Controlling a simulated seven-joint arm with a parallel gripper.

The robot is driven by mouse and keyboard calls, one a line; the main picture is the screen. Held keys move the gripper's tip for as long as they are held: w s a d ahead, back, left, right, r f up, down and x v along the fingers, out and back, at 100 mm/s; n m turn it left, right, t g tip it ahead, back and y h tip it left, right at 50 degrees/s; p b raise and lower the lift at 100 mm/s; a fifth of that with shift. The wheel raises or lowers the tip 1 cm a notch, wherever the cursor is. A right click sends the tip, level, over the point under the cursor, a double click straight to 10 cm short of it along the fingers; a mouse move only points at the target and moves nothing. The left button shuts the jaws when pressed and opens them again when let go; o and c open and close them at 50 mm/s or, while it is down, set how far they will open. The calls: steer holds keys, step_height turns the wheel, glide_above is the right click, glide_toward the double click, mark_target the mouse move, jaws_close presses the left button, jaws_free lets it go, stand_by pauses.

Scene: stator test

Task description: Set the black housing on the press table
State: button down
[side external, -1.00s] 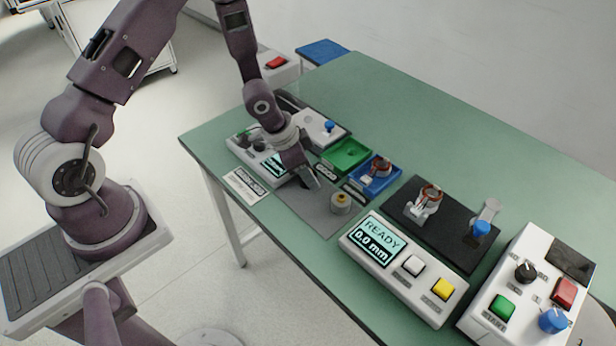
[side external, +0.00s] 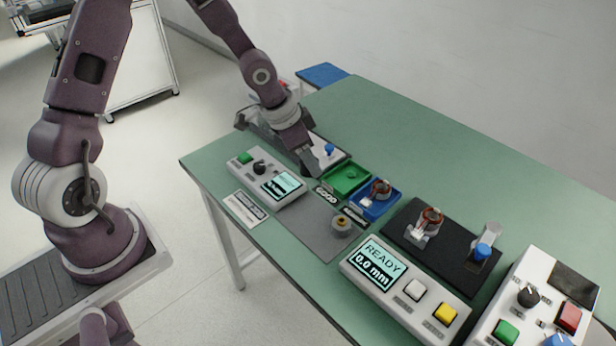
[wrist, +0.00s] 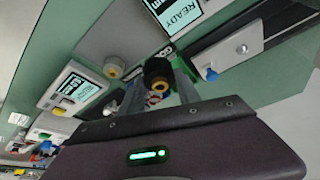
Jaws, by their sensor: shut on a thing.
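My gripper (side external: 308,168) is above the far left part of the bench, near the green tray. In the wrist view, my gripper (wrist: 158,82) is shut on the black housing (wrist: 157,70), a short dark cylinder with a yellow-orange ring at its end. In the side view the housing is hard to make out against the dark fingers. A pale grey cylinder with a yellowish top (side external: 343,226) stands on a grey mat (side external: 309,228), apart from my gripper. I cannot tell for sure which fixture is the press table.
A green tray (side external: 365,174) and a blue tray (side external: 390,204) holding a copper-wound part lie nearby. A white unit with a blue knob (side external: 329,150) is beside my gripper. A READY display box (side external: 402,291) and black plate (side external: 452,262) stand right. The back of the bench is clear.

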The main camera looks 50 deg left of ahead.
steer(key=w+a+n+y, duration=0.1)
steer(key=w+a+n, duration=0.1)
steer(key=w+a, duration=0.2)
steer(key=w+a+n+y, duration=0.1)
steer(key=w+a+n, duration=0.2)
steer(key=w+a, duration=0.1)
steer(key=w+a+n+y, duration=0.1)
steer(key=w+a+n, duration=0.2)
steer(key=w+a, duration=0.2)
steer(key=shift+a, duration=0.65)
steer(key=shift+f, duration=2.3)
steer(key=shift+f, duration=0.15)
steer(key=shift+f, duration=0.9)
steer(key=shift+f, duration=0.35)
